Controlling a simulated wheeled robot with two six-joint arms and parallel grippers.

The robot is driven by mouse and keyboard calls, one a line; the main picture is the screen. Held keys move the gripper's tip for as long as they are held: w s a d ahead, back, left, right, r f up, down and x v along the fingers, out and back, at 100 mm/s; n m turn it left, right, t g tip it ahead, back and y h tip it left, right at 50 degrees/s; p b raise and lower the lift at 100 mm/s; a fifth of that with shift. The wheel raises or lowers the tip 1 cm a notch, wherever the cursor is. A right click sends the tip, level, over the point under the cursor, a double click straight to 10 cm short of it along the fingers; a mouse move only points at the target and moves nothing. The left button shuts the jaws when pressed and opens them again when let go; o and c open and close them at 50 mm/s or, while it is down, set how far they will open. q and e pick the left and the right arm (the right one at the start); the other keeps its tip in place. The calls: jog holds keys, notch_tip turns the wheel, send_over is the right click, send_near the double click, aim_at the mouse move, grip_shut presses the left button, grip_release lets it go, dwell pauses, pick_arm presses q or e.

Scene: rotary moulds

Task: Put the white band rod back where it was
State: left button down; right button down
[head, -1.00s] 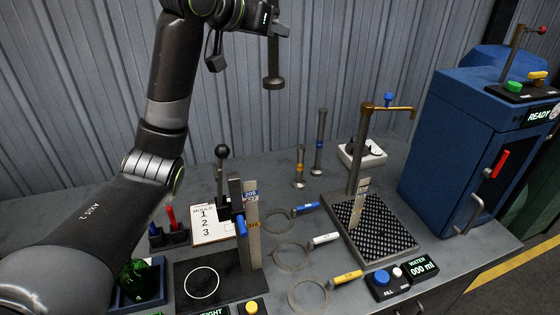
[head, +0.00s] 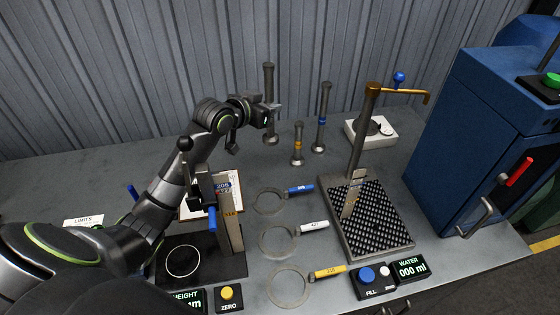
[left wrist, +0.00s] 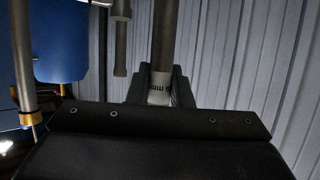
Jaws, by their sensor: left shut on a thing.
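My left gripper (head: 268,108) is shut on the white band rod (head: 269,78) at the back of the bench. The rod is dark and upright with a flared foot. Its white band shows between the fingers in the left wrist view (left wrist: 160,88). The foot is close to the bench top; I cannot tell whether it touches. The yellow band rod (head: 298,142) and the taller blue band rod (head: 322,115) stand upright to its right, apart from it. My right gripper is not in view.
Three handled rings, blue (head: 300,189), white (head: 314,226) and yellow (head: 330,271), lie in front. A black stand with a lever (head: 230,220) is at front left. A tap post (head: 360,135) over a grated tray (head: 400,238) and a blue cabinet (head: 455,140) are right.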

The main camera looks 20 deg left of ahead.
aim_at(265, 141)
pick_arm(q)
notch_tip(265, 141, down, 6)
jog(key=shift+s+a+f+p, duration=0.1)
jog(key=shift+p, duration=0.55)
jog(key=shift+f+p, duration=0.3)
jog(key=shift+f, duration=2)
jog(key=shift+f, duration=0.1)
jog(key=c, duration=1.3)
grip_release()
